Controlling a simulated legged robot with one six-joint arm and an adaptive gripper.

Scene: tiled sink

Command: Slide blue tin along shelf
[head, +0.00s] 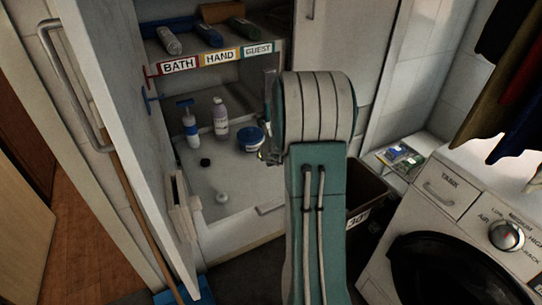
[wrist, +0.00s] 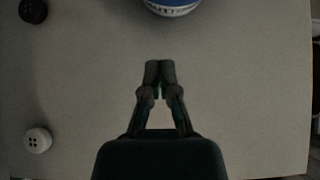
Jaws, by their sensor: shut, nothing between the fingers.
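The blue tin (head: 250,138) sits on the pale cupboard shelf (head: 240,182), right of the bottles. It is round, with a blue lid and a white lettered side. In the wrist view only the near side of the tin (wrist: 172,6) shows, cut off by the top edge. My gripper (wrist: 159,70) is shut and empty over the shelf, its fingertips pointing at the tin with a visible gap between them. In the head view my arm covers most of the gripper and the shelf's right end.
A blue-and-white pump bottle (head: 192,130) and a pale bottle (head: 220,120) stand left of the tin. A black knob-like piece (head: 205,162) and a white button-like piece (head: 222,197) lie on the shelf. The open door (head: 130,120) bounds the left; a washer (head: 455,235) stands right.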

